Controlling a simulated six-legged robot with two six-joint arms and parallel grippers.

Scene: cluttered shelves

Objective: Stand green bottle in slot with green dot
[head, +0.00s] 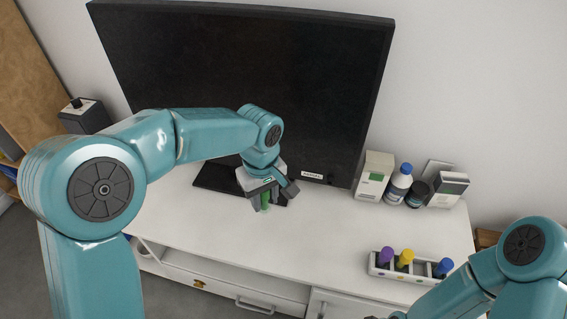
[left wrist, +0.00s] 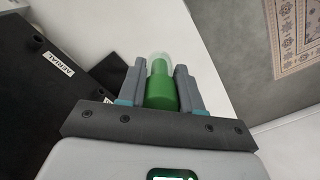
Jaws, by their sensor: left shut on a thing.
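My left gripper (head: 270,192) is shut on the green bottle (head: 265,201), in front of the monitor's base. In the left wrist view the green bottle (left wrist: 161,87) sits between both fingers, with its clear, pale end pointing away from the palm. The white slotted rack (head: 408,274) stands at the right of the white tabletop, well away from my left gripper. It holds a purple bottle (head: 386,257), a yellow bottle (head: 404,259) and a blue bottle (head: 442,267). A gap shows between yellow and blue; its dot colour is too small to tell.
A large black monitor (head: 240,80) stands behind my left gripper. A white box (head: 374,176), a blue-capped bottle (head: 398,184), a dark jar (head: 417,194) and another box (head: 448,189) stand at the back right. The tabletop (head: 330,225) between gripper and rack is clear. My right arm is near the rack.

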